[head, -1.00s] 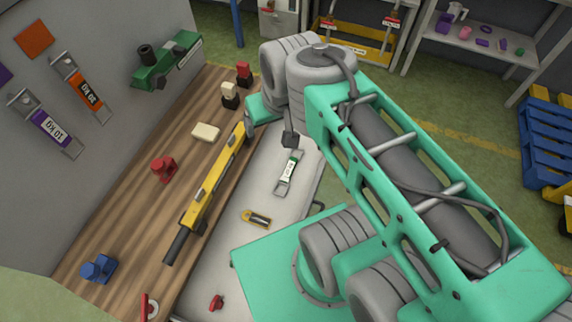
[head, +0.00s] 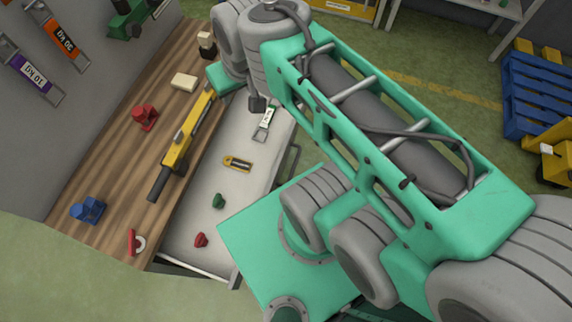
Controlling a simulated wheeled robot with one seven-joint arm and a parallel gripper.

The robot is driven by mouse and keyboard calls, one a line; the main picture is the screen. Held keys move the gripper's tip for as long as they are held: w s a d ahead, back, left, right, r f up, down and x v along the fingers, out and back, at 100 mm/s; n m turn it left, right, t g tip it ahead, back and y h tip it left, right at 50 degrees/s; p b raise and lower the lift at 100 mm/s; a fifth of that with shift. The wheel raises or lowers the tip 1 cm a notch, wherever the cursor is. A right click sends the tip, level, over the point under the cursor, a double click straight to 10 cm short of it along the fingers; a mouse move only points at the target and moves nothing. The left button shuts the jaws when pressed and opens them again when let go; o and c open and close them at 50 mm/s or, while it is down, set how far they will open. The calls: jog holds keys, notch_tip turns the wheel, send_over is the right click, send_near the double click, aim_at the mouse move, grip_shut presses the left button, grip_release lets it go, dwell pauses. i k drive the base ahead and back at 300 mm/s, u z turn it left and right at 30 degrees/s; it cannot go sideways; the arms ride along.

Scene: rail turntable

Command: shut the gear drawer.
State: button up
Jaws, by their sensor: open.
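The gear drawer (head: 207,243) is a pale grey tray pulled out from under the right side of the wooden bench (head: 105,180). A green-labelled tool (head: 265,122), a yellow tool (head: 237,164), a green piece (head: 218,201) and a red piece (head: 200,240) lie in it. Its front edge is on the right, with a handle (head: 293,158) partly behind my arm. My gripper (head: 257,103) shows only as a dark grey tip beyond my wrist, above the drawer's far end in the picture. The rest of it is hidden. I see nothing held. Contact with the drawer cannot be told.
A yellow bar with a dark end (head: 182,140), a red piece (head: 145,117), a blue piece (head: 88,210) and a cream block (head: 184,82) sit on the bench. Blue pallets (head: 537,92) stand at the right. Green floor is free behind my arm.

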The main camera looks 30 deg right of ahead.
aim_at(195, 213)
jog(key=u, duration=0.45)
jog(key=k, duration=0.95)
jog(key=z, duration=0.4)
jog(key=i, duration=0.75)
jog(key=z, duration=1.5)
jog(key=k, duration=1.25)
jog(key=u, duration=1.45)
jog(key=i, duration=0.5)
